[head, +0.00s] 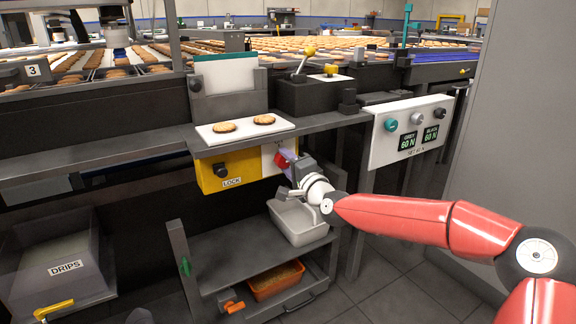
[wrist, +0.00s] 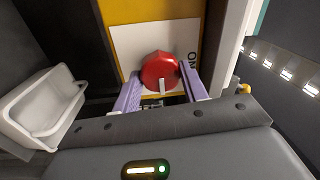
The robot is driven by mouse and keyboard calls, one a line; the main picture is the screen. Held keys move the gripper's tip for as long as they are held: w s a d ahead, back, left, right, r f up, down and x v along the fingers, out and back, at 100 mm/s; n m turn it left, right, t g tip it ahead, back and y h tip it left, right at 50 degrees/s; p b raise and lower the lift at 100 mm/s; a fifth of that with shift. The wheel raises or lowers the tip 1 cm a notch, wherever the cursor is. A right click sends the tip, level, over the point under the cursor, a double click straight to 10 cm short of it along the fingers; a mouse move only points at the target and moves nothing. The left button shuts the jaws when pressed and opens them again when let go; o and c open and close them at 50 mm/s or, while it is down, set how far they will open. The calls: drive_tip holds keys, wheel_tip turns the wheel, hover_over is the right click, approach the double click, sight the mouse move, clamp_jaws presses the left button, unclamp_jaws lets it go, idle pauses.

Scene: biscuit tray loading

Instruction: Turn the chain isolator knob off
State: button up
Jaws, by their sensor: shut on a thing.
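The red isolator knob (wrist: 160,69) sits on a white plate on the yellow box, with the word ON printed to its right in the wrist view. A short pale mark shows on the knob's lower edge in that view. In the head view the knob (head: 282,159) shows partly, at the right end of the yellow lock box (head: 228,172). My gripper (wrist: 160,88) has its two purple fingers on either side of the knob, closed on it. In the head view my gripper (head: 290,165) hides part of the knob and its plate.
A pale grey bin (head: 298,222) stands on the shelf below my wrist. A white board (head: 240,131) with two biscuits lies above the box. A control panel (head: 408,130) with displays is to the right. A DRIPS bin (head: 62,265) stands at lower left.

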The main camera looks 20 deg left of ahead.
idle(0.4)
drive_tip(key=o, duration=1)
drive_tip(key=v, duration=0.7)
drive_tip(key=shift+s+d, duration=0.2)
drive_tip(key=shift+d, duration=0.15)
drive_tip(key=shift+f, duration=0.2)
